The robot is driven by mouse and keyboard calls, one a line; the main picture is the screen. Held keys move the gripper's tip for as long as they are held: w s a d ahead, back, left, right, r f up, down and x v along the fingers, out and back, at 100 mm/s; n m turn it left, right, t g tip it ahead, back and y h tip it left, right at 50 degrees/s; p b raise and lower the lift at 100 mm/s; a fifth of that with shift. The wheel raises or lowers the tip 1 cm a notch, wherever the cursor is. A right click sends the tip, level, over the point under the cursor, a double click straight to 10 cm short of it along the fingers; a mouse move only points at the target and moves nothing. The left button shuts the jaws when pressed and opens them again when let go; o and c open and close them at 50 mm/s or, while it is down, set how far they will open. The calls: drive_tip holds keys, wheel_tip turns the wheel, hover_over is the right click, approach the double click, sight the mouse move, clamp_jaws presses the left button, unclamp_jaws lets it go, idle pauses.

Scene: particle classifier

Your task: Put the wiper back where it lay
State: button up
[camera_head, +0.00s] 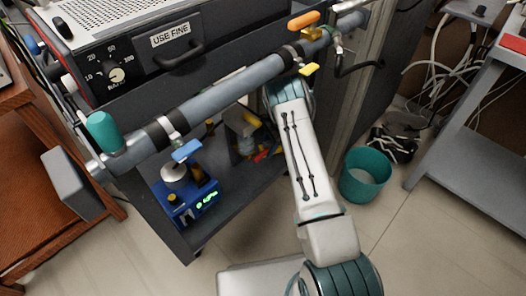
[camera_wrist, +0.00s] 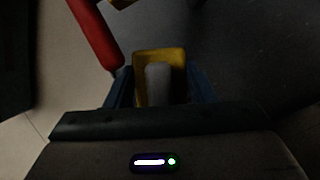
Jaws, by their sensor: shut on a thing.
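In the wrist view, the jaws of my gripper (camera_wrist: 160,100) are shut on a yellow piece with a pale grey middle, which I take to be part of the wiper (camera_wrist: 174,58). A red bar (camera_wrist: 97,38) runs up and left from beside it, with a bit of yellow at the top edge; I cannot tell whether they belong to the wiper. In the head view my arm reaches down to the cart's dark lower shelf (camera_head: 235,195). Small yellow, red and blue parts (camera_head: 262,153) show there beside my arm. I cannot clearly make out my gripper in that view.
A blue device with a green display (camera_head: 190,205) stands on the shelf, left of my arm. A thick grey pipe (camera_head: 215,97) with coloured valve handles crosses above the shelf. A teal bin (camera_head: 364,177) stands on the floor at right, near loose cables (camera_head: 440,85).

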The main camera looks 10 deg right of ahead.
sight(264, 162)
drive_tip(key=shift+w+a+f+b, duration=0.1)
drive_tip(key=shift+w+f+b, duration=0.1)
drive_tip(key=shift+f+b, duration=0.45)
drive_tip(key=shift+s+f, duration=0.1)
drive_tip(key=shift+f, duration=0.4)
wheel_tip(264, 162, down, 5)
drive_tip(key=shift+r+b, duration=0.15)
drive_tip(key=shift+b, duration=1)
drive_tip(key=shift+a, duration=0.1)
drive_tip(key=shift+f, duration=0.25)
drive_tip(key=o, duration=1.1)
drive_tip(key=shift+r, duration=0.1)
drive_tip(key=shift+c, duration=0.2)
